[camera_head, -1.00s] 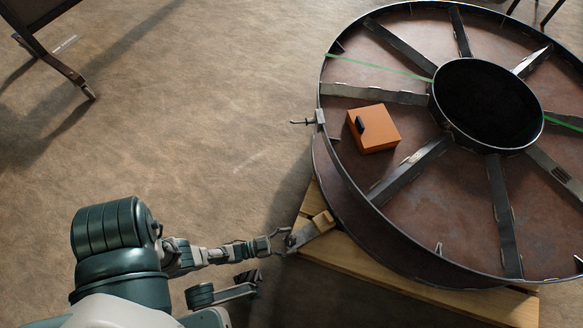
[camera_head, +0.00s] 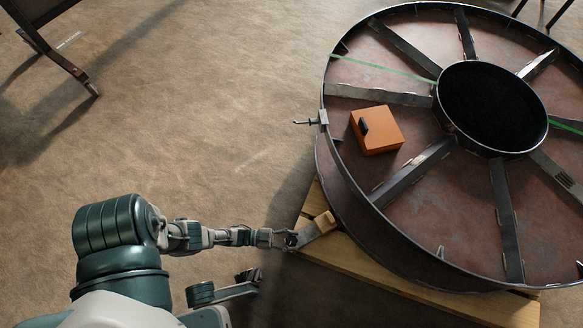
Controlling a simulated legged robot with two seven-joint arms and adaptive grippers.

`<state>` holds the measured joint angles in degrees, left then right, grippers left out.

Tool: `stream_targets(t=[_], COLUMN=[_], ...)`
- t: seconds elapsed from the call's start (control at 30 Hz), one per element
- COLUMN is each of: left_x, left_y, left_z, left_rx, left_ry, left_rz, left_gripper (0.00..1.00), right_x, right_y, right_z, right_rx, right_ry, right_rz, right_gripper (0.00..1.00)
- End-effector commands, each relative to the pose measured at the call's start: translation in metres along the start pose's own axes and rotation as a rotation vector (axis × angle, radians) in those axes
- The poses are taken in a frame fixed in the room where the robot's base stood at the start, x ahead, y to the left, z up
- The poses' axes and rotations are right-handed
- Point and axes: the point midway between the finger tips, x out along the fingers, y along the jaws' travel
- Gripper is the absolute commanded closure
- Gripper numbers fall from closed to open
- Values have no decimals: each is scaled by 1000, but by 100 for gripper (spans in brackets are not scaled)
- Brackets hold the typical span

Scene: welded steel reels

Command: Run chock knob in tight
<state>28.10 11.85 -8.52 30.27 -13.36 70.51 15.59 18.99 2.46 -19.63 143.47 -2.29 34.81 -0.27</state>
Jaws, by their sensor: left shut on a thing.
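A chock stands at the near left corner of the wooden pallet, against the lower rim of the big steel reel (camera_head: 352,178). It has a grey metal arm and a tan wooden block (camera_head: 324,222). My left gripper (camera_head: 291,240) reaches in from the left and is shut at the outer end of the chock's grey arm, where the knob sits. The fingers hide most of the knob, so its thread and how tight it is cannot be seen.
The reel lies flat on the wooden pallet (camera_head: 400,292). An orange box (camera_head: 384,133) rests inside it. A small clamp (camera_head: 322,119) sits on its left rim. A dark-legged stand (camera_head: 55,52) is at the top left. The brown floor between is clear.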

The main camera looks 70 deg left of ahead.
Motion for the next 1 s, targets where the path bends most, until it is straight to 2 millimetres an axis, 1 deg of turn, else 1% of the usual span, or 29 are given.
stream_targets(t=[0.07,0.17,0.47,0.5,0.6,0.9,1.0], left_x=[1,1,0,0,0,-1,-9], left_y=[-2,-1,-1,-1,-1,-1,-2], left_z=[1,1,2,2,2,1,2], left_rx=[2,1,-1,-1,-1,-1,0], left_ry=[-6,-6,-8,-8,-7,-5,-6], left_rz=[59,102,113,113,113,113,112], left_gripper=[86,86,86,49,25,25,25], right_x=[0,0,0,0,0,0,1], right_y=[0,0,0,0,0,0,-1], right_z=[0,0,0,0,0,1,-3], right_rx=[0,0,0,0,0,-1,-1], right_ry=[-1,-1,-1,-1,-1,-1,3], right_rz=[0,0,0,0,0,-3,-4], right_gripper=[41,41,41,41,41,41,41])
